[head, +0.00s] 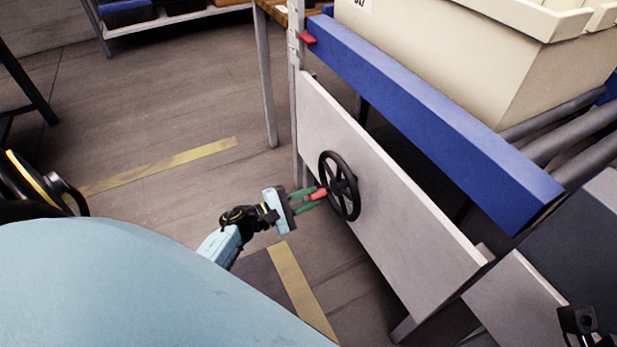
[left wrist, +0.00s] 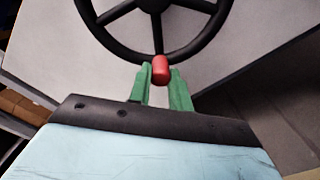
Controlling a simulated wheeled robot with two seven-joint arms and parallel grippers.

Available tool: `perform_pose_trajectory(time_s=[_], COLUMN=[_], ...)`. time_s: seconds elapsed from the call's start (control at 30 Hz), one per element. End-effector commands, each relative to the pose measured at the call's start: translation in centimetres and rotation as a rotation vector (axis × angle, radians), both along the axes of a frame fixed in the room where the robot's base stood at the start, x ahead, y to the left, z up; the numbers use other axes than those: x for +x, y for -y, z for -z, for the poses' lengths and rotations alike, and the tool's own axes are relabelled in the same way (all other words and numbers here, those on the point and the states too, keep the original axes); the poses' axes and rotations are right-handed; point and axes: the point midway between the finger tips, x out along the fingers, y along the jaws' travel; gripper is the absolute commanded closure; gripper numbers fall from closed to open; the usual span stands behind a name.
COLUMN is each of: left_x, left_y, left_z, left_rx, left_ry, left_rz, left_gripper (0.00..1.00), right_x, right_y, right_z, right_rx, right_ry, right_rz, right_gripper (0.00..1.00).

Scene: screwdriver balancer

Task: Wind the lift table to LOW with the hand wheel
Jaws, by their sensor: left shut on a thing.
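The black hand wheel (head: 340,186) is mounted on the light grey side panel (head: 390,215) of the lift table. Its red handle (head: 318,194) sticks out from the rim toward me. My left gripper (head: 314,196), with green fingers, is shut on the red handle. In the left wrist view the red handle (left wrist: 161,69) sits between the green fingertips (left wrist: 162,80), at the lower rim of the wheel (left wrist: 152,50). A red pointer (head: 308,38) sits at the upright post (head: 296,60) by the blue table frame (head: 430,110). The scale's markings are too small to read.
A beige crate (head: 450,60) stands on top of the lift table, beside grey rollers (head: 575,135). A dark grey box-like surface (head: 575,250) is at the right. A shelf (head: 170,18) stands at the back left. The floor (head: 180,120) left of the wheel is clear.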

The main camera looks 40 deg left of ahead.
Motion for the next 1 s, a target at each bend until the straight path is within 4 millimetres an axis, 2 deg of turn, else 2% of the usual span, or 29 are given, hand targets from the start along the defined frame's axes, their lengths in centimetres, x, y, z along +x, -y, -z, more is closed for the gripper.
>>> perform_pose_trajectory(time_s=[0.27, 0.3, 0.43, 0.77, 0.87, 1.0], left_x=[0.1, 0.1, 0.1, -0.2, -1.0, -3.4], left_y=[-0.1, -0.1, -0.1, -0.1, -0.5, -1.8], left_z=[-0.1, -0.1, -0.1, 0.0, 0.0, 0.0], left_rx=[0.0, 0.0, -0.001, -0.001, 0.0, 0.001], left_ry=[0.003, 0.003, 0.002, 0.0, 0.0, -0.002], left_rz=[-0.002, -0.002, -0.002, -0.001, 0.0, -0.002], left_gripper=[1.0, 0.76, 0.59, 0.58, 0.58, 0.58], right_x=[0.0, 0.0, 0.0, 0.0, 0.1, 0.6], right_y=[0.0, 0.0, 0.0, 0.0, 0.0, -0.2], right_z=[0.0, 0.0, 0.0, 0.0, -0.1, -0.2], right_rx=[0.0, 0.0, 0.0, 0.0, -0.002, -0.011], right_ry=[0.0, 0.0, 0.0, 0.0, -0.006, -0.033], right_rz=[0.0, 0.0, 0.0, 0.0, 0.0, 0.0], right_gripper=[1.0, 1.0, 1.0, 1.0, 1.0, 1.0])
